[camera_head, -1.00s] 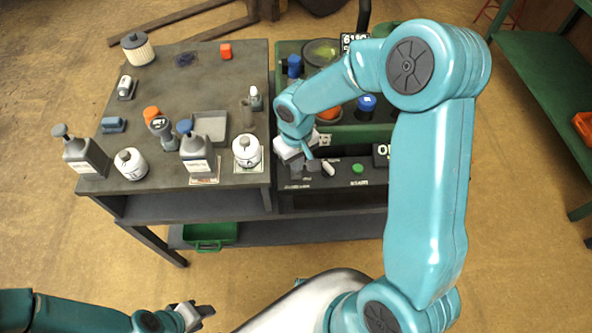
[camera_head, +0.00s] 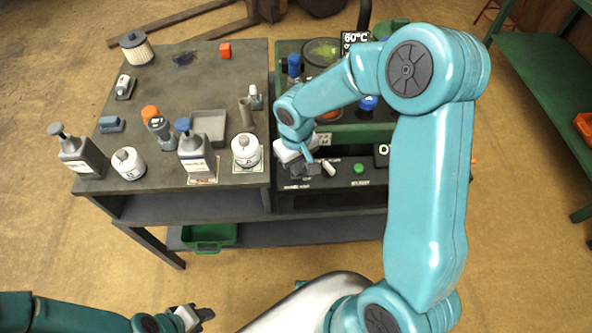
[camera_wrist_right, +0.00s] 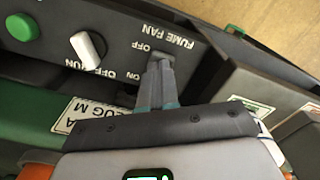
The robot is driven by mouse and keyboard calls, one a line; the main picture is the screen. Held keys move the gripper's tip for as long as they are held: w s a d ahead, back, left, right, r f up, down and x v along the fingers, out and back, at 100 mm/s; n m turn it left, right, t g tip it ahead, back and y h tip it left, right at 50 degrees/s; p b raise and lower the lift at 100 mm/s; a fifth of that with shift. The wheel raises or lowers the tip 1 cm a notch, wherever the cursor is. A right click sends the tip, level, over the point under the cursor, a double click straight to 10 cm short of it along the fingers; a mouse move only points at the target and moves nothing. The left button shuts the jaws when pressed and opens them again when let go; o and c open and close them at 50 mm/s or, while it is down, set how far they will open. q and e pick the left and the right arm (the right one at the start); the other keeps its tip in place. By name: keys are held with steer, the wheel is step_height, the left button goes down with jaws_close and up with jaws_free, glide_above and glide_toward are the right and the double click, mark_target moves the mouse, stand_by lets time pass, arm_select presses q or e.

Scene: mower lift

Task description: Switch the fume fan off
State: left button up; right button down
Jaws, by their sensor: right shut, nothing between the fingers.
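The fume fan switch sits on the dark control panel (camera_head: 345,172), beside the label FUME FAN (camera_wrist_right: 166,33) with OFF and ON marks in the right wrist view. My right gripper (camera_wrist_right: 160,78) is shut, with its fingertips at the switch between the OFF and ON marks. The fingertips hide most of the switch, so its position cannot be told. In the head view the right gripper (camera_head: 312,168) is low over the left part of the panel. My left gripper (camera_head: 203,314) is away from the bench at the bottom left; its jaw opening is unclear.
A white rotary knob (camera_wrist_right: 88,50) and a green button (camera_wrist_right: 22,27) are on the same panel near the switch. A white bottle (camera_head: 246,150) and a grey pump bottle (camera_head: 195,155) stand on the bench to the left. A green bin (camera_head: 208,236) sits on the lower shelf.

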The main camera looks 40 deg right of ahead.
steer(key=shift+f, duration=0.3)
steer(key=shift+r+p, duration=2.25)
steer(key=shift+r, duration=1.35)
steer(key=shift+s+f, duration=0.1)
